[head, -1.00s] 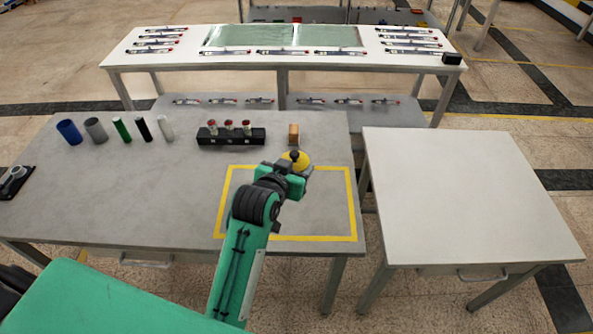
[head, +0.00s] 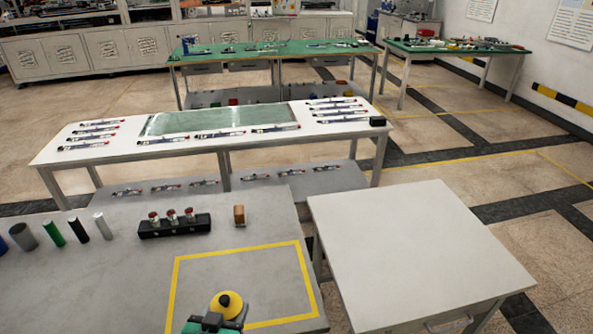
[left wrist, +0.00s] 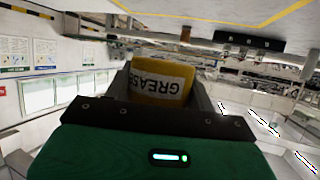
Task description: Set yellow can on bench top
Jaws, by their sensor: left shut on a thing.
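The yellow can (head: 227,303) shows at the bottom of the head view, with a dark knob on its top. My left gripper (head: 218,320) is shut on it, its jaws mostly hidden below the can and the frame edge. In the left wrist view the can (left wrist: 160,82) sits between the two fingers, and its GREASE label appears upside down. In the head view the can overlaps the front part of the yellow outline on the grey bench top (head: 250,270). I cannot tell its exact height above the surface. My right gripper is not in view.
A black holder (head: 175,229) with red-capped vials and an orange-brown block (head: 239,215) stand behind the outline. Several cylinders, including a green one (head: 54,233), stand at left. A bare white table (head: 420,250) is at right. The bench inside the outline is otherwise clear.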

